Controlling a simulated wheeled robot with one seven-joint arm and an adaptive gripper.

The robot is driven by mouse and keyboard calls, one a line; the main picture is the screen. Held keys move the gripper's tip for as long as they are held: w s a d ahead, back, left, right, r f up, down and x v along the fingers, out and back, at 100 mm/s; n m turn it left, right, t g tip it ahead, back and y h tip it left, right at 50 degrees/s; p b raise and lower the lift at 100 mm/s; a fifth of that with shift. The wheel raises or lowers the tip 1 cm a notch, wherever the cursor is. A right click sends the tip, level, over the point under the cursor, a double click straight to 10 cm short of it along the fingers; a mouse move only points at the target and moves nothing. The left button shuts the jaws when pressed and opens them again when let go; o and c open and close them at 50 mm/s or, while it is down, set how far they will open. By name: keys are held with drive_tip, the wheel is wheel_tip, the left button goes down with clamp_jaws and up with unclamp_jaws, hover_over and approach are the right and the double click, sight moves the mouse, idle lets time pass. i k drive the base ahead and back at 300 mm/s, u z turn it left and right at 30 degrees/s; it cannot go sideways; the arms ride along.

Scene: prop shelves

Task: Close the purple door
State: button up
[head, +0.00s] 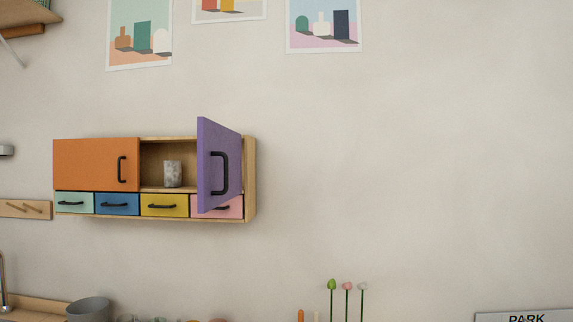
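The purple door (207,178) belongs to a small wooden wall cabinet (250,180) left of centre in the head view. It stands open, swung outward from its hinge side at the cabinet's right edge. Its black handle (226,173) shows on the face turned to the right. Behind it, the open compartment holds a grey speckled cup (173,174). The door covers part of the compartment and part of the pink drawer (232,203). My gripper is not in view.
An orange door (92,164) covers the cabinet's left side. Mint (74,203), blue (117,204) and yellow (165,206) drawers are shut below. Below stand a grey pot (88,309) and thin-stemmed flowers (347,287). The wall right of the cabinet is bare.

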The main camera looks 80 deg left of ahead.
sight(220, 174)
drive_tip(key=i, duration=0.15)
drive_tip(key=u, duration=1.35)
drive_tip(key=k, duration=0.75)
drive_tip(key=u, duration=1.2)
